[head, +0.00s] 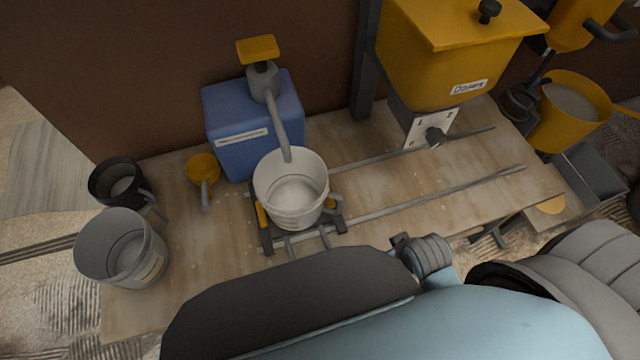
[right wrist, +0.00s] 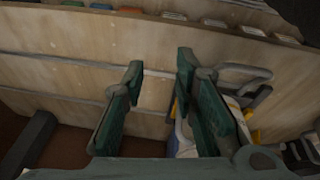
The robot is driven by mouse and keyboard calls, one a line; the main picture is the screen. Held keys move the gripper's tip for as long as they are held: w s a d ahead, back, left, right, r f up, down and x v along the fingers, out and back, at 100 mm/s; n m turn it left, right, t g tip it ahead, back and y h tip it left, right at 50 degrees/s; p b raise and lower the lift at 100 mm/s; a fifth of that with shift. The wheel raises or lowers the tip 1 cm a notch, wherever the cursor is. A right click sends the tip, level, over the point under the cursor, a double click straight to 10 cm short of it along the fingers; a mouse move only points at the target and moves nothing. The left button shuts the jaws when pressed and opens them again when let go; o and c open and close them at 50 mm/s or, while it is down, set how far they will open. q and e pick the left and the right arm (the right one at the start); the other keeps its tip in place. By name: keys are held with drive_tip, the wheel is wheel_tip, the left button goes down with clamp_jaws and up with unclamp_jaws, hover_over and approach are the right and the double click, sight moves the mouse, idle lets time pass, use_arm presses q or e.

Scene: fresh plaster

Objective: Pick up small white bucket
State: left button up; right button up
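A small white bucket (head: 292,213) stands upright on a dark carriage with yellow side pieces, under the grey spout of the blue dispenser. Pale material shows inside it. A larger grey-white bucket (head: 148,268) stands at the board's left edge. My right gripper (right wrist: 160,68) shows in the right wrist view with its green fingers apart and nothing between them. Beyond its right finger are a partly hidden white and yellow object and a grey loop; I cannot tell whether they are the bucket and carriage. In the head view my arm covers the front, and neither gripper can be made out.
Two metal rails run right from the carriage. A black bucket (head: 103,186) and a yellow scoop (head: 202,170) are at left. A yellow bucket (head: 553,128) is at right.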

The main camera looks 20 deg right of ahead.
wheel_tip(320, 180, up, 7)
drive_tip(key=w+n+p, duration=0.2)
drive_tip(key=n+g+y+b, duration=0.1)
drive_tip(key=n+g, duration=0.1)
drive_tip(key=n, duration=2)
hover_over(318, 205)
drive_tip(key=shift+s+d+r, duration=0.1)
drive_tip(key=shift+s+d, duration=0.05)
wheel_tip(318, 205, down, 12)
drive_tip(key=b, duration=0.4)
use_arm(q)
drive_tip(key=shift+f, duration=0.75)
use_arm(e)
drive_tip(key=shift+r, duration=0.1)
clamp_jaws()
